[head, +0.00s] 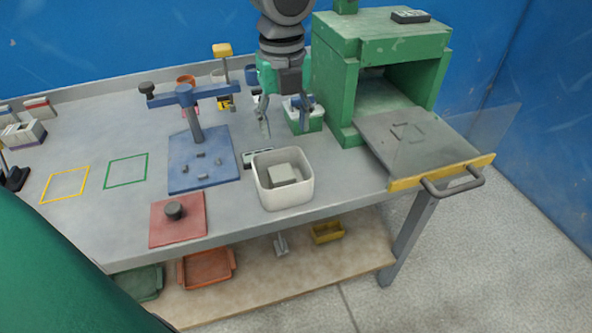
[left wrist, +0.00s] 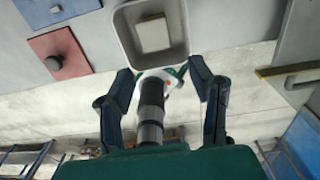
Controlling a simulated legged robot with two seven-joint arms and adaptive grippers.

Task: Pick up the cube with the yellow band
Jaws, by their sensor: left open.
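A pale grey cube (head: 284,174) lies in a white bin (head: 267,200) near the table's front edge. The cube also shows in the left wrist view (left wrist: 154,34), inside the bin (left wrist: 127,48). I cannot make out a yellow band on it. My left gripper (head: 284,128) hangs from the top of the head view, with its fingers apart and empty, further back than the bin. In the left wrist view its two dark fingers (left wrist: 161,82) are spread, and the bin is above them in the picture. Several banded blocks (head: 24,132) stand at the far left; no yellow band is clear there.
A green box frame (head: 345,85) with a grey sliding tray (head: 415,145) stands at the right. A blue fixture (head: 203,158) with a tall post and a red plate (head: 177,222) with a knob lie left of the bin. Yellow (head: 65,184) and green (head: 126,170) outlined squares are bare.

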